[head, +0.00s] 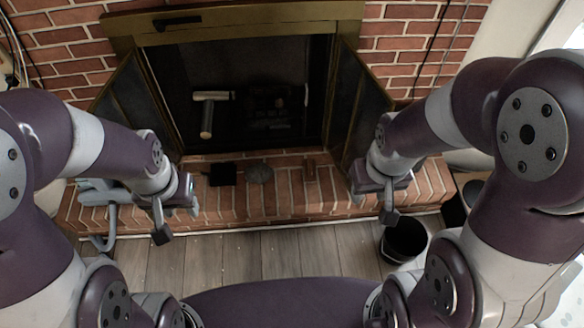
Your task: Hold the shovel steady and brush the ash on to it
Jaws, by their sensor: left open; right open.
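A dark, flat, square piece (222,174), which looks like the shovel, lies on the brick hearth in front of the firebox. A grey round patch (260,173), which looks like the ash, is just right of it. A T-shaped tool with a pale head and brown handle (207,115), possibly the brush, shows in the dark firebox. My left gripper (176,222) is open and empty at the left of the hearth, apart from the shovel. My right gripper (374,207) is open and empty near the hearth's right part.
A small brown block (310,169) is on the hearth (290,205) right of the grey patch. A black bucket (404,240) stands on the wooden floor at right. Open fireplace doors (357,108) flank the opening. A pale blue-grey frame (97,197) is at left.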

